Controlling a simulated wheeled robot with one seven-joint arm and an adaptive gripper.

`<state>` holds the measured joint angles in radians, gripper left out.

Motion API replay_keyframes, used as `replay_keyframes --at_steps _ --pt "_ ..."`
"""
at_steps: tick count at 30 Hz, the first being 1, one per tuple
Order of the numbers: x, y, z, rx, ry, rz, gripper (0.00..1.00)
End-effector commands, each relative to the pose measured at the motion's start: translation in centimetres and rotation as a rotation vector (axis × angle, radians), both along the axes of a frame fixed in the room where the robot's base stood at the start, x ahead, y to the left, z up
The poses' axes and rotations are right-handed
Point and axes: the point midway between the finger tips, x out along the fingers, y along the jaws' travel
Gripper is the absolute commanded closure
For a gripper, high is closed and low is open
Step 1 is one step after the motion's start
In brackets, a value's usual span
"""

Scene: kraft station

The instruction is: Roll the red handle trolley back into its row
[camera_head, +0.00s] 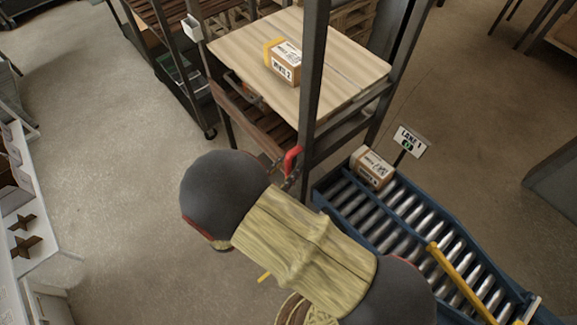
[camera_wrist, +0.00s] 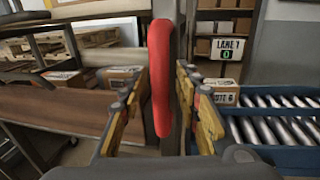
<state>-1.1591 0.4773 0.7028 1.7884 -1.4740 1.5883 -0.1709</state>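The red handle (camera_head: 292,160) is upright beside a dark post of a wooden-shelved rack or trolley. In the wrist view the red handle (camera_wrist: 160,80) stands upright between the two yellow-padded fingers of my gripper (camera_wrist: 163,95). The fingers are apart, one on each side, with narrow gaps seeming to show beside the handle. In the head view my gripper (camera_head: 280,178) is close to the handle, mostly hidden by my arm. The trolley's lower part and wheels are largely hidden, and I cannot tell which shelves belong to it.
A carton (camera_head: 285,63) sits on the light wooden top (camera_head: 340,65). At right, a blue roller conveyor (camera_head: 325,190) carries another carton (camera_head: 372,169), beside a lane sign (camera_head: 410,141). A shelf unit (camera_head: 40,235) stands at far left. The floor (camera_head: 110,130) left of the trolley is clear.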

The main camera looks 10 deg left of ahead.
Motion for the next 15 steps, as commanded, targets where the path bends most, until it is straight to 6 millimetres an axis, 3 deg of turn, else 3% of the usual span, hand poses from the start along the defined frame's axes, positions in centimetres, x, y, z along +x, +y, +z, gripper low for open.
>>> replay_keyframes --at_steps 7,15 --pt "0.06 -0.03 0.01 0.0 0.0 0.0 0.67" --pt "0.05 -0.03 0.0 0.0 0.001 0.0 0.82"
